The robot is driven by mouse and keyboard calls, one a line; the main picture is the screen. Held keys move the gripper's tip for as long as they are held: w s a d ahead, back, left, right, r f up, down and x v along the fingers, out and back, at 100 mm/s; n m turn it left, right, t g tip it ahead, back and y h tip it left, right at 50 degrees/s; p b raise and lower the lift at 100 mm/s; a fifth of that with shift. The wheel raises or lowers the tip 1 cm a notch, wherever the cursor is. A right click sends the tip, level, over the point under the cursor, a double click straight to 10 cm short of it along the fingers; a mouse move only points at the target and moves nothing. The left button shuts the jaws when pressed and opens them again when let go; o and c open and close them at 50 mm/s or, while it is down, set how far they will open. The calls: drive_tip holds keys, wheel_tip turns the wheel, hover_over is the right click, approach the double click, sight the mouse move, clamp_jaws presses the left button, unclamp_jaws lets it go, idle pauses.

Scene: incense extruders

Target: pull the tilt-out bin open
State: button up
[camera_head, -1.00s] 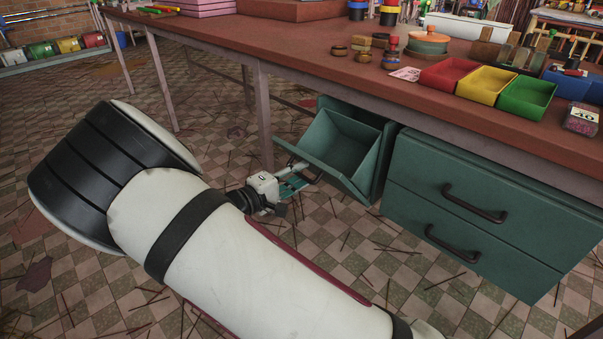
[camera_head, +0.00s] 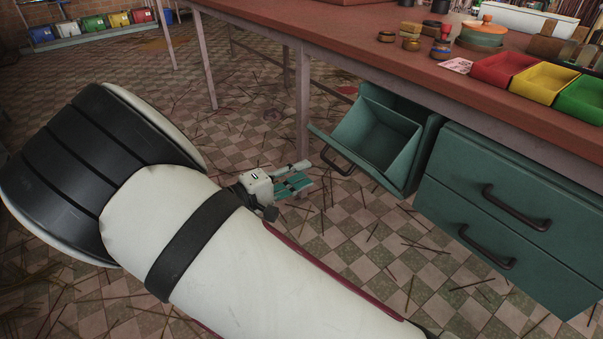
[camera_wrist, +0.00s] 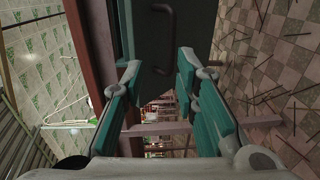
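The green tilt-out bin (camera_head: 383,140) under the table is tilted open, its top leaning out and its empty inside showing in the head view. Its dark handle (camera_head: 337,162) is on the front panel. In the wrist view the green front (camera_wrist: 195,28) and the curved handle (camera_wrist: 171,40) are ahead of the fingers. My gripper (camera_head: 303,179) is just left of and below the handle, apart from it. In the wrist view my gripper (camera_wrist: 158,72) has its teal-padded fingers spread with nothing between them.
Two closed green drawers (camera_head: 500,205) with dark handles are right of the bin. The red-brown table (camera_head: 370,50) above carries coloured trays (camera_head: 505,68) and small pots. A table leg (camera_head: 303,100) stands behind my gripper. The tiled floor has scattered sticks.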

clamp_jaws()
drive_tip(key=s+d+f+n+t+h+p, duration=0.1)
drive_tip(key=s+f+n+t+h+p, duration=0.25)
drive_tip(key=n, duration=0.55)
drive_tip(key=s+f+n+t+h+p, duration=0.1)
drive_tip(key=f+n+t+h+p, duration=0.2)
drive_tip(key=f+n, duration=0.45)
drive_tip(key=w+d+r, duration=0.3)
drive_tip(key=d+r, duration=0.1)
drive_tip(key=r, duration=0.1)
drive_tip(key=w+d+r+n+h+b, duration=0.1)
drive_tip(key=w+d+r, duration=0.2)
drive_tip(key=r, duration=0.3)
drive_tip(key=shift+w+d+g, duration=0.15)
drive_tip(key=shift+d+g, duration=0.3)
drive_tip(key=shift+d, duration=0.45)
